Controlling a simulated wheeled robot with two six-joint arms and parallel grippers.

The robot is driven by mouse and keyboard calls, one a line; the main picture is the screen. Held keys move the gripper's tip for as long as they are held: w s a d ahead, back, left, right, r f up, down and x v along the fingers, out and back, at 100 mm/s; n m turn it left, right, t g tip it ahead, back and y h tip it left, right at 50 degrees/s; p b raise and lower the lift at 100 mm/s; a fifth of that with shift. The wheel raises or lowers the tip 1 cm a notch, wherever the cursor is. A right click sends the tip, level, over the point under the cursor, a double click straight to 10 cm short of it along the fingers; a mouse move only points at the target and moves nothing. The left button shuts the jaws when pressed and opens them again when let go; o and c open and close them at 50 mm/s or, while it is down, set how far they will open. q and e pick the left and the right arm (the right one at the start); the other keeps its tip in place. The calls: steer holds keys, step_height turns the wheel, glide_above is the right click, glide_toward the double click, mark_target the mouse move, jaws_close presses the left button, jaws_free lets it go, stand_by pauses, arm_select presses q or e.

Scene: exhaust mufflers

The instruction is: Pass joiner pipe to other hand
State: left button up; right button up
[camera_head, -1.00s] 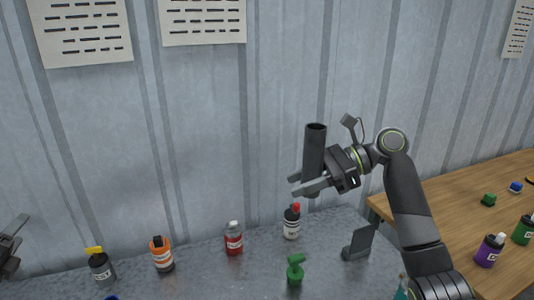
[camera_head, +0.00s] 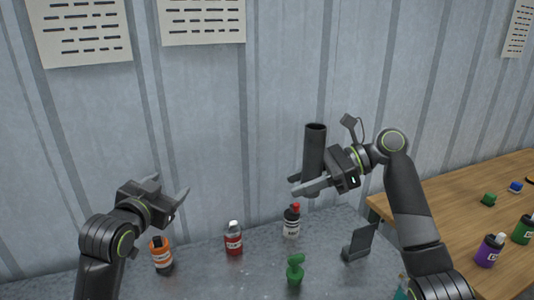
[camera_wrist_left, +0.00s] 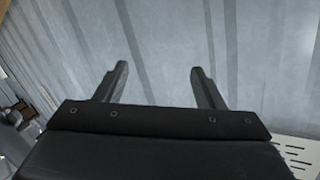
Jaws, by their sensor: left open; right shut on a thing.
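The joiner pipe (camera_head: 314,150) is a dark grey, open-ended tube, held upright above the table on the right of the head view. My right gripper (camera_head: 303,184) is shut on it, gripping it from the right side; its fingers hide part of the lower pipe. My left gripper (camera_head: 178,192) is in the left part of the head view, open and empty, well left of the pipe. The left wrist view shows its two fingers (camera_wrist_left: 160,88) spread apart with only the corrugated wall behind them.
A grey bracket (camera_head: 359,243) stands at right. The air between the grippers is clear.

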arm_select(q)
steer(key=s+d+r+m+g+h, duration=0.1)
steer(key=s+d+r+h, duration=0.2)
steer(key=d, duration=0.4)
steer(key=s+d+r+g+h, duration=0.1)
steer(key=d+r+h, duration=0.35)
steer(key=d, duration=0.25)
steer(key=m+g+h, duration=0.3)
steer(key=h, duration=0.1)
glide_toward(309, 138)
steer(key=x, duration=1.2)
steer(key=shift+a, duration=0.1)
steer(key=shift+c, duration=0.2)
steer(key=c, duration=1)
steer(key=shift+s, duration=0.1)
steer(key=shift+c, duration=0.7)
arm_select(e)
steer(key=o, duration=1.2)
steer(key=shift+d, duration=0.1)
